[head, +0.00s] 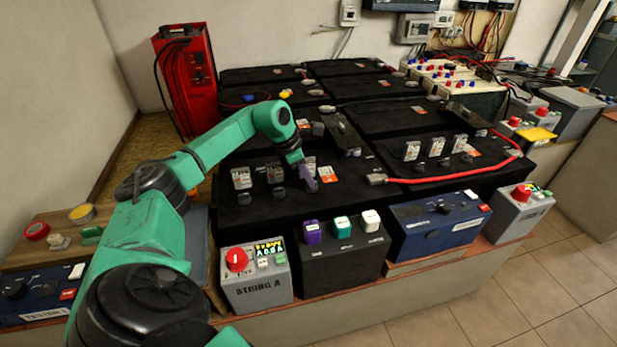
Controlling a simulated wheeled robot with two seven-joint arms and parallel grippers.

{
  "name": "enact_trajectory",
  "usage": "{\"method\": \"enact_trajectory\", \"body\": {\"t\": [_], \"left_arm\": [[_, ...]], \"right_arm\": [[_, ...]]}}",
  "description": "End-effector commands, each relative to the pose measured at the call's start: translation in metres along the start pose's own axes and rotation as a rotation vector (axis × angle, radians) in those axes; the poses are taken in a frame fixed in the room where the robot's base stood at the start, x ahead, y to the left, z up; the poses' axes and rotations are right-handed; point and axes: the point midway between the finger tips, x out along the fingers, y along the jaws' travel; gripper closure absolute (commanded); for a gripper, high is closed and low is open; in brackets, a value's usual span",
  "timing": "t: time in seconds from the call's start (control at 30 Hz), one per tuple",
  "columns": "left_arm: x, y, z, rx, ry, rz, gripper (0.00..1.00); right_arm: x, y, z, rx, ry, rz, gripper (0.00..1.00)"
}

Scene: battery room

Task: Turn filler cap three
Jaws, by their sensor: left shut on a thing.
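My left gripper (308,182) reaches down onto the top of the black battery in the front row. It is shut at the third of the dark filler caps along the battery's front edge, beside the third pale label tag. That cap is mostly hidden by the fingers. Two other dark filler caps show to its left, the first (245,198) and the second (279,192). Another cap (326,187) sits just right of the fingers. The black battery (345,205) is long and flat-topped. My right gripper is not in view.
A red cable (440,180) crosses the battery on the right. In front stand a grey box marked STRING A (256,285) with a red knob, a black box (345,262) with coloured blocks, and a blue box (438,225). A red charger (184,75) stands at the back left.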

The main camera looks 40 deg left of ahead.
Motion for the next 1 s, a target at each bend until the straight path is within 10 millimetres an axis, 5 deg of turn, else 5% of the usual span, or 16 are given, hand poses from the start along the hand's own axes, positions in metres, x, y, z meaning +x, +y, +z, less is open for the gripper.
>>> {"method": "enact_trajectory", "body": {"t": [0.1, 0.13, 0.2, 0.57, 1.0], "left_arm": [[-0.001, 0.001, 0.001, 0.001, -0.003, 0.003, 1.00], [-0.001, 0.001, 0.001, 0.001, -0.003, 0.003, 0.75], [-0.001, 0.001, 0.001, 0.001, -0.002, 0.002, 0.56], [-0.006, 0.001, 0.000, 0.000, -0.001, 0.003, 0.56], [-0.120, 0.001, 0.001, 0.000, -0.003, 0.005, 0.56]], "right_arm": [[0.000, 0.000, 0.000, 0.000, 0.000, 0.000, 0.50], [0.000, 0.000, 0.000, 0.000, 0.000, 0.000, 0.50], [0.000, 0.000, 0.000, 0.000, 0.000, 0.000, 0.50], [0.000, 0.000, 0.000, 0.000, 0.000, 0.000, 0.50], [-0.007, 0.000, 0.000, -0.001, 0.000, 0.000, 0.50]]}}
